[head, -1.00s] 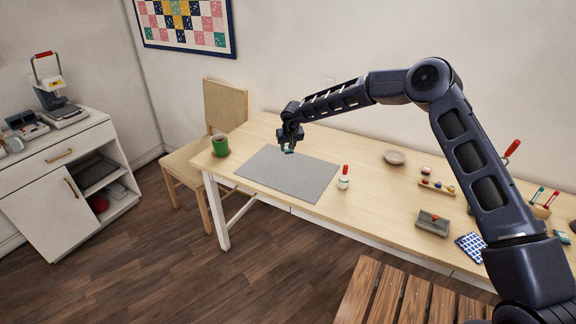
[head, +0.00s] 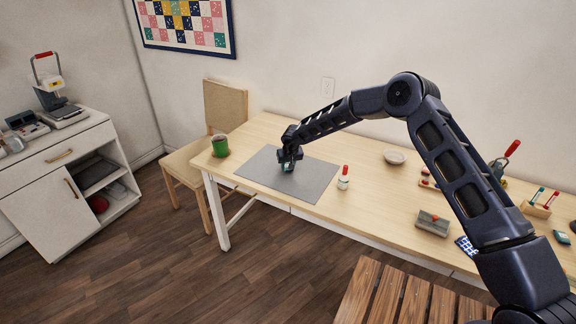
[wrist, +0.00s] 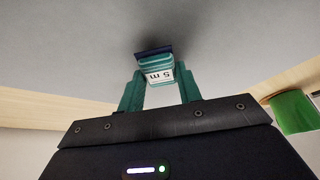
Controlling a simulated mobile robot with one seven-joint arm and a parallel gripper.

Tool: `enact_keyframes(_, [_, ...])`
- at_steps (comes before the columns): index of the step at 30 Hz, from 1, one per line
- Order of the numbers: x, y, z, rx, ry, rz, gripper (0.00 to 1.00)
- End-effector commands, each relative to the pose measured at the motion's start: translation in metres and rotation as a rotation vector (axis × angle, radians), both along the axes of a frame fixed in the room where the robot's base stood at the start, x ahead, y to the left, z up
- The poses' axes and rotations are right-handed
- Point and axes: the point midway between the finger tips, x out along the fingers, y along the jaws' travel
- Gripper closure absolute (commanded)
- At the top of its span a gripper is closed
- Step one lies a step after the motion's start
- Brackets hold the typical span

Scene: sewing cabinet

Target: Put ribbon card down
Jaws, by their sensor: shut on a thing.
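The ribbon card (wrist: 156,68) is teal with a white label reading "5 m" and a dark end. In the wrist view it sits between the fingers of my gripper (wrist: 160,88), which is shut on it. In the head view my gripper (head: 288,163) is low over the grey mat (head: 312,180) on the table, and the teal card (head: 288,168) shows just under it. A dark shadow lies by the card's end on the mat. I cannot tell whether the card touches the mat.
A white bottle with a red cap (head: 343,178) stands by the mat's right edge. A shallow bowl (head: 394,157) is farther right. The mat is otherwise clear.

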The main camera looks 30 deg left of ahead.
Motion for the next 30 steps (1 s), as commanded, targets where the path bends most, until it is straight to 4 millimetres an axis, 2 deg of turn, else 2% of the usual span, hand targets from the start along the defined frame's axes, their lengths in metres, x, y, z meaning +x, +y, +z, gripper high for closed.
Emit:
enact_keyframes(6, [0.000,0.000,-0.003,0.000,0.001,0.000,0.87])
enact_keyframes(7, [0.000,0.000,-0.003,0.000,0.000,0.000,0.60])
enact_keyframes(9, [0.000,0.000,-0.002,0.000,0.000,0.000,0.46])
enact_keyframes(10, [0.000,0.000,-0.002,0.000,0.000,0.000,0.44])
enact_keyframes(21, [0.000,0.000,0.002,0.001,-0.001,0.000,0.44])
enact_keyframes(26, [-0.005,-0.006,0.022,0.001,0.000,-0.001,0.44])
enact_keyframes(30, [-0.012,-0.014,0.047,0.002,0.000,-0.001,0.44])
